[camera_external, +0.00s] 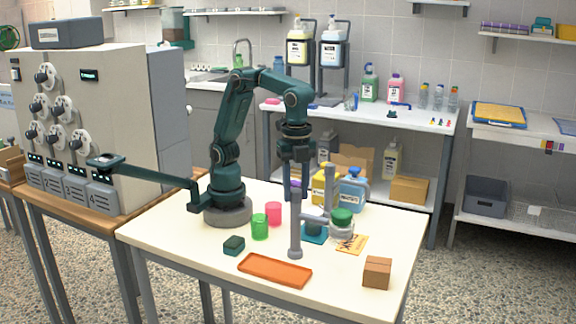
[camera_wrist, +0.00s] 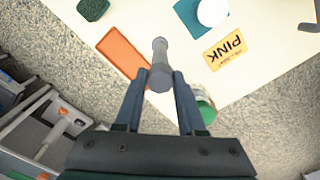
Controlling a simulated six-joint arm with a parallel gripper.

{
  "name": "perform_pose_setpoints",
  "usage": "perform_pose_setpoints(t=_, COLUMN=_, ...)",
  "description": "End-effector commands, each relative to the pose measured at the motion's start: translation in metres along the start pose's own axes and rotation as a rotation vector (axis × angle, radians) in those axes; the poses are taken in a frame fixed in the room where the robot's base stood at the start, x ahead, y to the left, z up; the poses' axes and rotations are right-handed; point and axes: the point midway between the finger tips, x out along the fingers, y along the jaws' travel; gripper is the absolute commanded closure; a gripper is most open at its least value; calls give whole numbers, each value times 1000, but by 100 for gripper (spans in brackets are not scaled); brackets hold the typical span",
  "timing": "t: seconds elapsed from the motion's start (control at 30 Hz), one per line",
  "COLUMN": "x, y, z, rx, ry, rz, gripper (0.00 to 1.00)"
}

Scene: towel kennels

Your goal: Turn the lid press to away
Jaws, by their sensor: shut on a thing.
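In the wrist view a grey rounded handle (camera_wrist: 160,62) stands between my fingertips. My gripper (camera_external: 293,197) points down over the table and is shut on this handle; the fingers also show in the wrist view (camera_wrist: 160,84). In the wrist view a green-topped thing (camera_wrist: 207,110) is partly hidden by my right finger. How the handle joins the press is hard to see.
An orange tray (camera_external: 274,270), a dark green block (camera_external: 234,245), a PINK card (camera_external: 351,244) and a brown box (camera_external: 377,272) lie around the press. Green (camera_external: 260,227) and pink (camera_external: 273,213) cups stand left; yellow (camera_external: 324,184) and blue (camera_external: 353,190) containers stand behind.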

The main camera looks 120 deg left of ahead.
Motion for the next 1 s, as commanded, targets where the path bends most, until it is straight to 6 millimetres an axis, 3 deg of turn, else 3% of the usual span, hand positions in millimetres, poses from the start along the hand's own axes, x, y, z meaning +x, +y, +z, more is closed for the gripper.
perform_pose_setpoints(t=0.47, x=-2, y=0, z=0, rx=16, ry=2, rz=-1, gripper=100)
perform_pose_setpoints(t=0.5, x=-2, y=0, z=0, rx=16, ry=2, rz=-1, gripper=54)
perform_pose_setpoints(t=0.57, x=-2, y=0, z=0, rx=16, ry=2, rz=-1, gripper=31)
perform_pose_setpoints(t=1.0, x=-7, y=0, z=-1, rx=14, ry=3, rz=-2, gripper=30)
